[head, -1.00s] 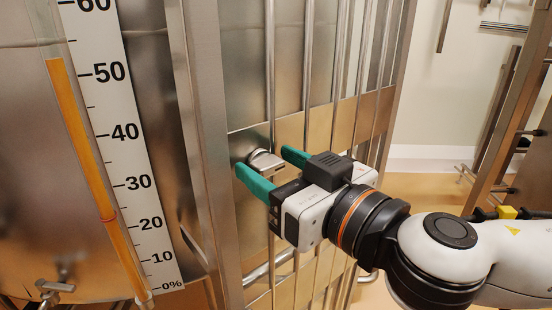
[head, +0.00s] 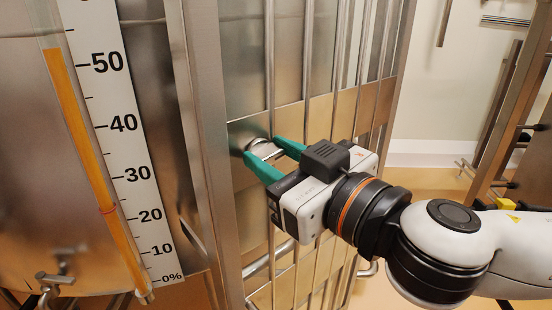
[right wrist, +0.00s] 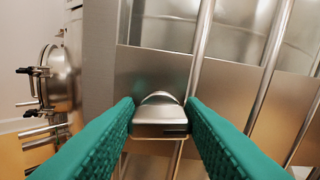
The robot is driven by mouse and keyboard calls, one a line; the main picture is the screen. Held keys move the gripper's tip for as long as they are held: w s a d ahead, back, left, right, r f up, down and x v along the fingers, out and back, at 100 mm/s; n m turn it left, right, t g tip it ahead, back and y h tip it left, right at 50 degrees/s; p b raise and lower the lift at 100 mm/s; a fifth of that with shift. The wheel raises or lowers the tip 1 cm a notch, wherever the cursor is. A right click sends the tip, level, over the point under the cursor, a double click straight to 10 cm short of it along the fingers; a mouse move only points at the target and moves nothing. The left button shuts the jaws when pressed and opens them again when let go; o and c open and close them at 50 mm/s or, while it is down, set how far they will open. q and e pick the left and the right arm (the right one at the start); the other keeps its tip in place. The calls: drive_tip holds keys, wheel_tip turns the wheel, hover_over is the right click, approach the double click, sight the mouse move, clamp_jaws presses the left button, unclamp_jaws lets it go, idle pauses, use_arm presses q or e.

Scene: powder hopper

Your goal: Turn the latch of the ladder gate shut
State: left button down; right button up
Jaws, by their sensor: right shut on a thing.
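The latch (head: 266,150) is a small silver metal turn-piece on the sheet-metal band of the barred ladder gate (head: 318,118). My right gripper (head: 263,150) comes from the right, its green fingers closed on the two sides of the latch. In the right wrist view the latch (right wrist: 160,122) sits between the fingertips (right wrist: 160,118), flat and wide across the picture, with a rounded metal part behind it. The fingers hide its side edges. I cannot tell from these views whether the latch is in its shut position. My left gripper is out of view.
A steel post (head: 208,150) stands just left of the latch. Left of it are a percent scale (head: 120,120) and an orange level tube (head: 85,140) on the steel vessel. Vertical bars (head: 270,60) run close around the gripper. Metal framework (head: 500,110) stands at the right.

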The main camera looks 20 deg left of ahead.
drive_tip(key=n+b, duration=0.1)
drive_tip(key=n, duration=0.2)
drive_tip(key=shift+f+n, duration=0.1)
drive_tip(key=shift+n, duration=0.2)
drive_tip(key=n+b, duration=0.1)
drive_tip(key=n, duration=0.3)
drive_tip(key=shift+s+a+n, duration=0.1)
drive_tip(key=shift+n, duration=0.2)
drive_tip(key=n+b, duration=0.1)
drive_tip(key=n, duration=0.3)
drive_tip(key=shift+f, duration=0.1)
drive_tip(key=shift+s+f+n, duration=0.1)
drive_tip(key=shift+n, duration=1.9)
drive_tip(key=o, duration=1)
drive_tip(key=shift+a, duration=0.1)
drive_tip(key=shift+b, duration=0.3)
